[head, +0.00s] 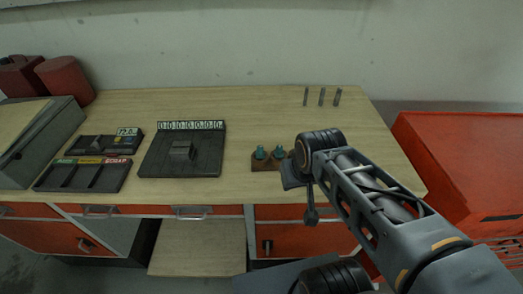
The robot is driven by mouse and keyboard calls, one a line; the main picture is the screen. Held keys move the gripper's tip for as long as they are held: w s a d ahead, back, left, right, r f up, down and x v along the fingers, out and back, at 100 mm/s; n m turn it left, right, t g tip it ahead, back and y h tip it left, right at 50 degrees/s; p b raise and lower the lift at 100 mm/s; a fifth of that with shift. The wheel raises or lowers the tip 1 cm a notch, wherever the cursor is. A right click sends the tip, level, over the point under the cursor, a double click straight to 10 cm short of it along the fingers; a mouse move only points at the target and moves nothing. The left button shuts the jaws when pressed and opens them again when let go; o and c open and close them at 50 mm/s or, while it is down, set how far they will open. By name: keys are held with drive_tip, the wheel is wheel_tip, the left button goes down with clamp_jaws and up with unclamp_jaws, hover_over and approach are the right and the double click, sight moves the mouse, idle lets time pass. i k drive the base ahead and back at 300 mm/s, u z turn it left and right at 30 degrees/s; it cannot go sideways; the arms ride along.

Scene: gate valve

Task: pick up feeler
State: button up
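Several items could be the feeler, and no label settles which one it is. Three thin grey strips stand or lie in a row at the back right of the table: a left strip (306,96), a middle strip (322,97) and a right strip (337,97). Nothing touches them.
A brown block (262,166) with teal pieces (260,152) is partly hidden by my arm. A dark plate (153,166) with a number strip and dark trays (82,177) lie left on the wooden table (240,105). A red cabinet (450,150) stands right. The back middle is clear.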

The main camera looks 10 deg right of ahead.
sight(279, 154)
drive_tip(key=z, duration=2.35)
drive_tip(key=k, duration=0.95)
drive_tip(key=u, duration=1.8)
drive_tip(key=i, duration=0.5)
drive_tip(key=z, duration=0.05)
